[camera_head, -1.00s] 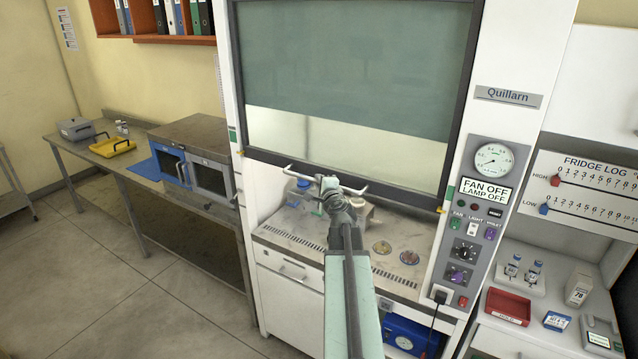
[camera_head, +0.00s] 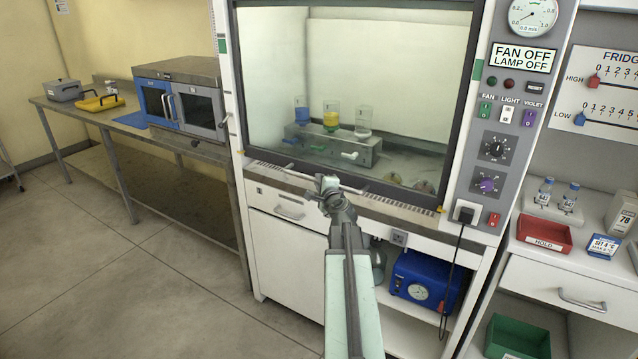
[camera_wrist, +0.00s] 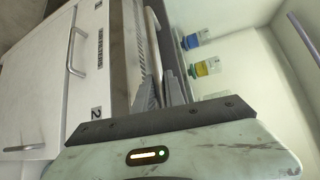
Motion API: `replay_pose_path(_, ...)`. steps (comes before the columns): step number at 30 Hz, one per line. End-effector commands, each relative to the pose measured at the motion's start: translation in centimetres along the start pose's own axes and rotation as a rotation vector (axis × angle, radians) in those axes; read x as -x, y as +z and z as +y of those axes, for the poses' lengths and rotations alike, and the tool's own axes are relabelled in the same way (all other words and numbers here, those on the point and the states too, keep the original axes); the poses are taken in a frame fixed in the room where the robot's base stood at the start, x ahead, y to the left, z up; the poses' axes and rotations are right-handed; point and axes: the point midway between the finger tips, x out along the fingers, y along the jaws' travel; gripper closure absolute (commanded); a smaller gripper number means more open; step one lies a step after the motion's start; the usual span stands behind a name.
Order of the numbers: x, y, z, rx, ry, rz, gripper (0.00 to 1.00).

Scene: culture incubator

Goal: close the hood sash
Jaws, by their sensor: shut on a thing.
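The hood sash (camera_head: 410,197) is a large clear pane in a dark frame. Its bottom rail is down by the front edge of the hood's worktop, with the slotted vent strip just below it; I cannot tell if it touches. A pale bar handle (camera_head: 358,190) runs along the rail. My gripper (camera_head: 328,184) is at the handle's middle, shut on it. In the wrist view the handle (camera_wrist: 153,48) passes between the fingers of my gripper (camera_wrist: 163,88). The exact contact is partly hidden.
Behind the glass stands a rack (camera_head: 345,151) with several bottles. The control panel (camera_head: 500,130) at right reads FAN OFF, LAMP OFF. A bench with a blue-fronted incubator (camera_head: 183,105) is at left. A red tray (camera_head: 543,234) sits on the right counter.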

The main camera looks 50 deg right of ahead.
Motion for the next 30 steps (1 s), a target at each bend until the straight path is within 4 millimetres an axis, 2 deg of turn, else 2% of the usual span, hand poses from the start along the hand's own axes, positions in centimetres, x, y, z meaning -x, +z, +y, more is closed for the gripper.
replay_pose_path(1, -0.4, -0.8, 2.4, 0.001, -0.004, 0.009, 1.0)
replay_pose_path(6, -0.7, -1.1, 4.4, 0.001, -0.004, 0.01, 1.0)
replay_pose_path(19, -0.6, -1.2, 4.7, 0.002, -0.001, 0.008, 1.0)
replay_pose_path(20, -0.6, -1.2, 4.7, 0.002, -0.001, 0.008, 0.83)
replay_pose_path(22, -0.6, -1.1, 4.7, 0.002, 0.0, 0.007, 0.64)
replay_pose_path(30, -0.6, -0.9, 4.7, 0.001, -0.001, 0.004, 0.64)
